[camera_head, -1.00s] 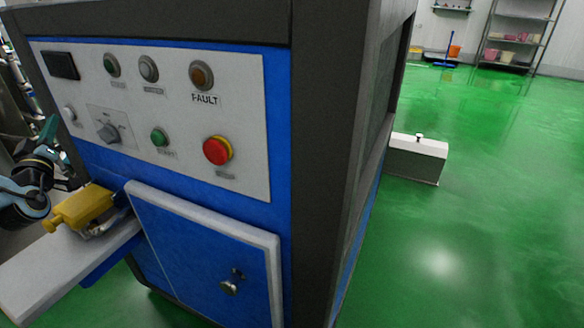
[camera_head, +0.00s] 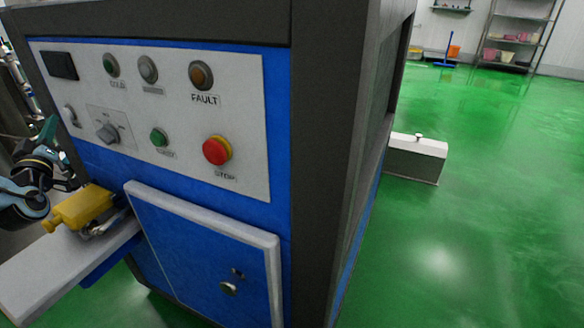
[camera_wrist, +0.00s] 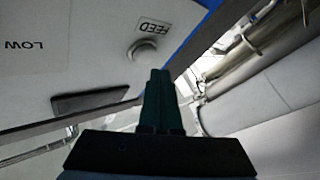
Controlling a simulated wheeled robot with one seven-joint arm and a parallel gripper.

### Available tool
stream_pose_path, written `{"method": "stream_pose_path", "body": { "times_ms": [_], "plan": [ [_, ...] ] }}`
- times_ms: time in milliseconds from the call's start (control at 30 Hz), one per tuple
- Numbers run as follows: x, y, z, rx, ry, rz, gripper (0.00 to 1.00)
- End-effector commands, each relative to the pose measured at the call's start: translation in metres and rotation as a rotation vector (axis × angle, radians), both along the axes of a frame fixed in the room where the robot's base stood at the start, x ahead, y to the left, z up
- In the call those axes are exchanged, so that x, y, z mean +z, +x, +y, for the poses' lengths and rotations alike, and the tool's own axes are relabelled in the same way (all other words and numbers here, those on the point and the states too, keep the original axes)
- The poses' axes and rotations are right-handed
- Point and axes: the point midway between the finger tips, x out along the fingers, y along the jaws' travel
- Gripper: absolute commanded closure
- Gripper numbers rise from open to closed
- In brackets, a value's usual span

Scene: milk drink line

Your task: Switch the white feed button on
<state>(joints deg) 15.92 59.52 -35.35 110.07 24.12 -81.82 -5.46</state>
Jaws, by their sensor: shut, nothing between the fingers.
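The white feed button (camera_head: 69,114) sits at the left edge of the machine's grey control panel, below the black display. In the wrist view the round button (camera_wrist: 143,50) shows beside its FEED label, standing out from the panel. My gripper (camera_wrist: 160,72) is shut and empty, its dark green fingers together. In that view the fingertips lie just below and right of the button and appear apart from it. In the head view my gripper (camera_head: 49,127) is at the left edge, left of the panel. Whether the button is on cannot be told.
The panel also has a selector knob (camera_head: 108,132), a green button (camera_head: 159,137), a red stop button (camera_head: 216,150) and an amber fault lamp (camera_head: 201,75).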

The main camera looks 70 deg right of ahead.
Motion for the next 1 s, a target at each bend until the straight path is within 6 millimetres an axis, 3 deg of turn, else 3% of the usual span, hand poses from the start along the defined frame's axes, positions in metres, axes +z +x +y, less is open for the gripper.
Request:
{"method": "stream_pose_path", "body": {
  "times_ms": [1000],
  "plan": [
    [0.000,-0.001,-0.010,0.000,0.000,0.000,1.00]
  ]
}}
